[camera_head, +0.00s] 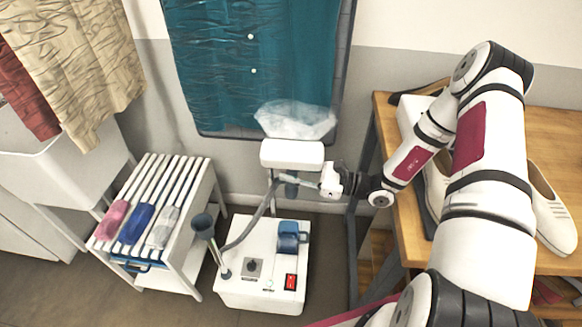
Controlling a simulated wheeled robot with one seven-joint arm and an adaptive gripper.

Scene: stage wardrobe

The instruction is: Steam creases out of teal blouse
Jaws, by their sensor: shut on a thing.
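The teal blouse (255,55) hangs against a dark-framed board at the back. Its left part looks creased and the area right of the white buttons looks smoother. My gripper (296,183) is shut on the handle of the white steamer head (292,154), just below the blouse's lower edge in the picture. A pale cloud of steam (295,120) rises above the head over the lower right of the blouse and hides part of it. Whether the head touches the fabric I cannot tell. A grey hose runs from the handle to the white steamer base (260,262) on the floor.
The steamer base has a blue tank (292,237), a red switch (291,281) and an upright holder (204,226). A white slatted rack (187,180) stands left. Beige (80,60) and red garments hang upper left. A wooden table (550,122) with pale shoes (553,218) stands right.

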